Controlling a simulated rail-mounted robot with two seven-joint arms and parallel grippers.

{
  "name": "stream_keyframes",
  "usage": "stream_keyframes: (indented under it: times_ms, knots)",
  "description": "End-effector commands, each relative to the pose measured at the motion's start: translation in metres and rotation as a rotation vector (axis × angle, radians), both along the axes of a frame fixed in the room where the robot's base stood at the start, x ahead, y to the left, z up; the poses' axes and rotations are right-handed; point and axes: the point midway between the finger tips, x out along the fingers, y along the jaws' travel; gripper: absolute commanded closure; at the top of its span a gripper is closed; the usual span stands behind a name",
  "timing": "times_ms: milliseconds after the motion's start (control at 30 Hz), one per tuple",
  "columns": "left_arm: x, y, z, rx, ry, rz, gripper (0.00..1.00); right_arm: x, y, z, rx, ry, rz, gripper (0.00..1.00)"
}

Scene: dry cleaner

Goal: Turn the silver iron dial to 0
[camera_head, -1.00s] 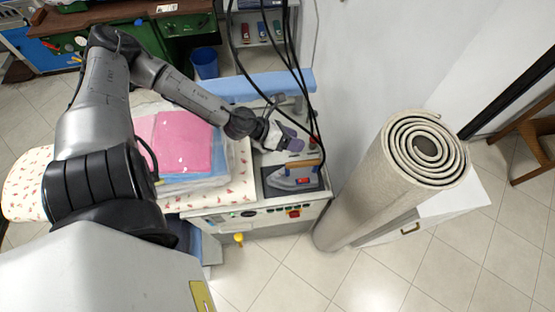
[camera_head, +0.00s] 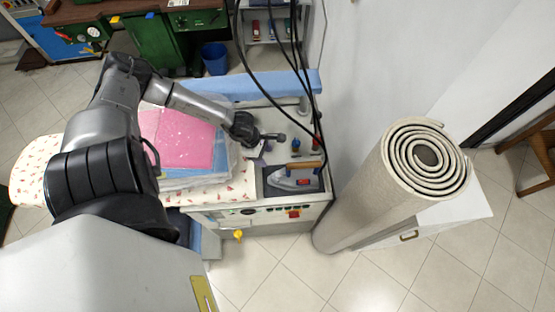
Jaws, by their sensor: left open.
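The silver iron (camera_head: 285,182) rests in a dark tray on the right part of the ironing station. It has a wooden handle on top and a red part on its near side. Its dial is too small to make out. My left gripper (camera_head: 266,146) is open and empty, above the station just behind and left of the iron, apart from it. My right gripper does not show.
Folded pink cloth (camera_head: 185,140) in clear wrap lies on the patterned board (camera_head: 238,190) left of the iron. Small blue (camera_head: 296,144) and red knobs stand behind the iron. Black cables hang nearby. A rolled carpet (camera_head: 365,190) stands to the right.

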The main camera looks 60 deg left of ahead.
Motion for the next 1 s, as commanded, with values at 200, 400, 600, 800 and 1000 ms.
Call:
stream_keyframes:
  times_ms: [200, 400, 600, 800, 1000]
  knots:
    - [0.01, -0.011, -0.031, -0.006, -0.001, 0.004, 0.44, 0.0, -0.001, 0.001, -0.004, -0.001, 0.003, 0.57]
    - [0.021, -0.021, -0.067, -0.007, -0.002, 0.003, 0.44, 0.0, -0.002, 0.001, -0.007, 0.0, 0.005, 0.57]
    - [0.03, -0.029, -0.095, -0.005, -0.002, 0.001, 0.44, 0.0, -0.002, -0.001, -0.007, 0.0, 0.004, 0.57]
    - [0.035, -0.033, -0.113, -0.005, -0.003, 0.001, 0.44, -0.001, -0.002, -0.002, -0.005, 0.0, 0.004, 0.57]
    - [0.037, -0.036, -0.12, -0.005, -0.002, -0.001, 0.44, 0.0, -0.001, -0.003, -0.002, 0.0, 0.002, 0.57]
